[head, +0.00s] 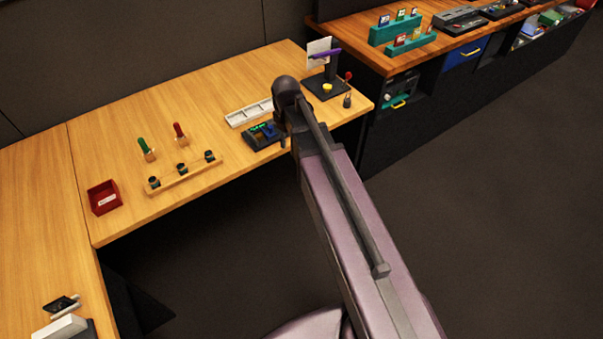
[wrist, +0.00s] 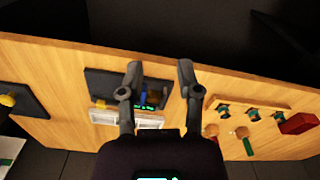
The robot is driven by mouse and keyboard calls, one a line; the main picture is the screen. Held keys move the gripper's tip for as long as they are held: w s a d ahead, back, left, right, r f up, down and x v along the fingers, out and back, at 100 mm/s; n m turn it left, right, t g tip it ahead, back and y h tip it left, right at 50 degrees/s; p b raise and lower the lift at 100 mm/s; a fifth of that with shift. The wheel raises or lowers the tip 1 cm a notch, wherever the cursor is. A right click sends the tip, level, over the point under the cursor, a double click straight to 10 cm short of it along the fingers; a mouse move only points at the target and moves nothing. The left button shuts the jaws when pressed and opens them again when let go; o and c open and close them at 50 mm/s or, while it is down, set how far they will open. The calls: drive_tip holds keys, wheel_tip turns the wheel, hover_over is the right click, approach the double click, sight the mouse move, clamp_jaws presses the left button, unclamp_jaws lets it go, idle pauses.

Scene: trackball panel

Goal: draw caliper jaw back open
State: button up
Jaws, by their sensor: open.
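A dark panel (head: 256,141) with a green-lit display and blue parts lies near the front edge of the wooden bench. I take it for the caliper device, but its jaw is too small to tell. In the wrist view the same panel (wrist: 102,84) lies beneath and to the left of my fingers, with an upright blue part (wrist: 143,97) between them. My gripper (wrist: 159,72) is open and empty, its two fingers apart above the panel. In the head view my own wrist hides most of the gripper and the panel's right side.
A white tray (head: 248,114) lies just behind the panel. A black stand (head: 325,88) with a yellow button is to its right. Bare bench lies between.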

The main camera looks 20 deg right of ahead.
drive_tip(key=s+d+f+m+b, duration=0.1)
drive_tip(key=s+f+m+b, duration=0.1)
drive_tip(key=s+m, duration=0.4)
drive_tip(key=s+f, duration=0.1)
drive_tip(key=s, duration=0.3)
drive_tip(key=shift+s+m+b, duration=0.3)
drive_tip(key=shift+s+b, duration=0.1)
wheel_tip(320, 180, up, 8)
drive_tip(key=m+p, duration=0.8)
drive_tip(key=m, duration=1.1)
hover_over(270, 127)
drive_tip(key=shift+d, duration=0.1)
drive_tip(key=shift+f, duration=0.2)
wheel_tip(270, 127, down, 14)
drive_tip(key=b, duration=1.4)
drive_tip(key=shift+r, duration=0.2)
